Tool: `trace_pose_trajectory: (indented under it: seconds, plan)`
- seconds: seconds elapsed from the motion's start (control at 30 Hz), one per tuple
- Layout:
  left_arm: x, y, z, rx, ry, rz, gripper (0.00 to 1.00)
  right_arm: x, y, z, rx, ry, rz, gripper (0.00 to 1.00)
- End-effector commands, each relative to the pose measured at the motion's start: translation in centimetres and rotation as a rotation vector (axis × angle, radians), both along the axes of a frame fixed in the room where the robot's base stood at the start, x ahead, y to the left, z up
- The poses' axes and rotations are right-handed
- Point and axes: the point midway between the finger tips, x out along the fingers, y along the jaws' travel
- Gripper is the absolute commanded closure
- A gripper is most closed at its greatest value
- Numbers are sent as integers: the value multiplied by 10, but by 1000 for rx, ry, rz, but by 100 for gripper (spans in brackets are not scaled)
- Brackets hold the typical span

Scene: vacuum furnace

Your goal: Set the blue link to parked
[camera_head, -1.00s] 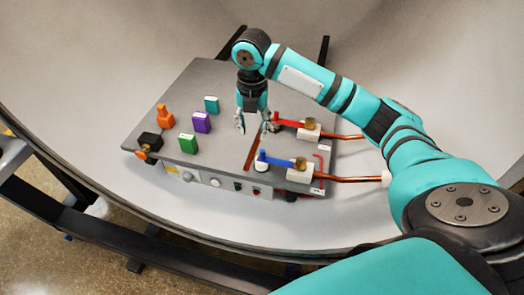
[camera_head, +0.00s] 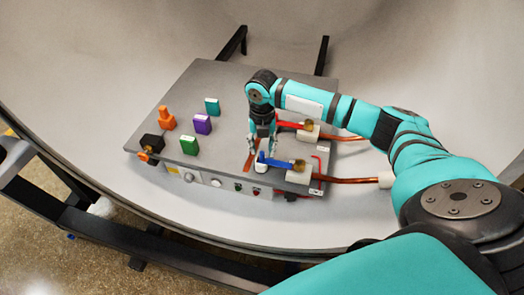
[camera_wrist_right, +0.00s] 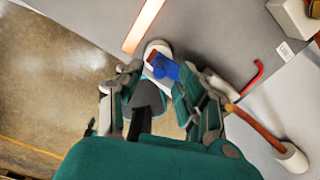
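The blue link (camera_head: 281,162) lies on the grey box's top near its front right. Its right end is at a brass knob (camera_head: 300,164) on a white block (camera_head: 298,176); its left end rests at a white round post (camera_head: 261,167). In the wrist view, the blue link (camera_wrist_right: 166,68) shows between the fingers, beside the white post (camera_wrist_right: 154,47). My right gripper (camera_head: 262,151) points down at the link's left end. Its fingers are apart, one on each side; contact cannot be told. In the wrist view, the gripper (camera_wrist_right: 160,70) is open. My left gripper is not in view.
A red link (camera_head: 289,124) lies just behind, partly hidden by my arm. A red hook (camera_head: 318,163) and copper pipes (camera_head: 350,180) are at the right. Green (camera_head: 189,145), purple (camera_head: 202,124), teal (camera_head: 212,106) and orange (camera_head: 166,117) pieces stand on the box (camera_head: 225,165) at left.

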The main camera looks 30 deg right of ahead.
Motion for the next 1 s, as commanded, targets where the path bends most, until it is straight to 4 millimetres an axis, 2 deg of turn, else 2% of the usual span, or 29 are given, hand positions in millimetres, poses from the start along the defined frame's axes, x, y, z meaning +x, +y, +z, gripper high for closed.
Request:
trace_pose_trajectory:
  seconds: [0.2,0.57,0.6,0.87,1.0]
  plan:
    - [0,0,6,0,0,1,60,0,0,-27,1,1,-1,62]
    - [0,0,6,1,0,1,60,0,0,-34,-1,-1,0,62]
    - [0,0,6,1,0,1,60,0,0,-34,-1,-1,0,64]
    - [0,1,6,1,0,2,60,0,0,-34,-1,-1,0,98]
    - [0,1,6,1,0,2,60,0,0,-34,-1,-1,0,100]
